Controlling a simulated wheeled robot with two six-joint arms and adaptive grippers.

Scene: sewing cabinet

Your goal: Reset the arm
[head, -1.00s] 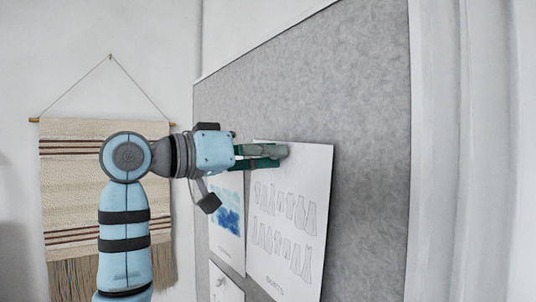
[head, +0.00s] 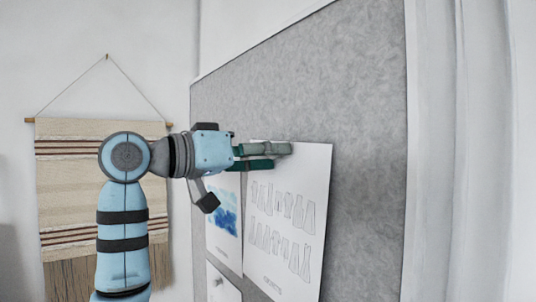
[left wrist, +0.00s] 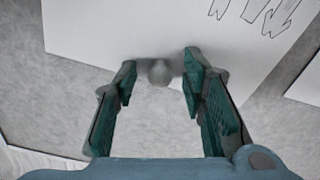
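My left gripper (head: 270,156) is at the top edge of a white sheet with garment outlines (head: 280,220) on the grey pinboard. In the left wrist view, its two green fingers (left wrist: 159,75) are apart, on either side of a small round grey pin head (left wrist: 159,72). A gap shows between the pin head and each finger. The pin head sits near the sheet's edge (left wrist: 95,35), and the sheet hangs on the board. In the head view the fingers hide the pin. My right gripper is not in view.
The grey pinboard (head: 365,150) has bare room right of the sheet. A sheet with a blue patch (head: 224,212) and another sheet (head: 222,285) hang to the left. A striped woven hanging (head: 75,200) is on the left wall.

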